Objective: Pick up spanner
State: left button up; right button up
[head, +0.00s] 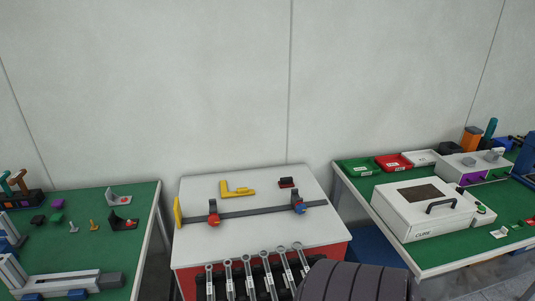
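Several silver spanners stand in a row, ring ends up, along the front of the white-topped bench in the head view. The leftmost spanner (209,284) is near the bench's left front corner, and the rightmost spanner (303,259) is toward its right front. Dark holders show between and behind them. Their lower ends are cut off by the bottom of the picture. Neither of my grippers shows in the head view, so I see nothing holding a spanner.
The white bench top (215,247) carries a grey bar (255,210) with clamps and a yellow piece (237,189). A green-topped table (145,200) stands left. Another green-topped table (440,257) at right holds a white case (410,212) and trays. A dark ribbed shape blocks the bottom right.

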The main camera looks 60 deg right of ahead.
aim_at(250, 281)
jog(key=k+z, duration=0.1)
jog(key=z, duration=1.65)
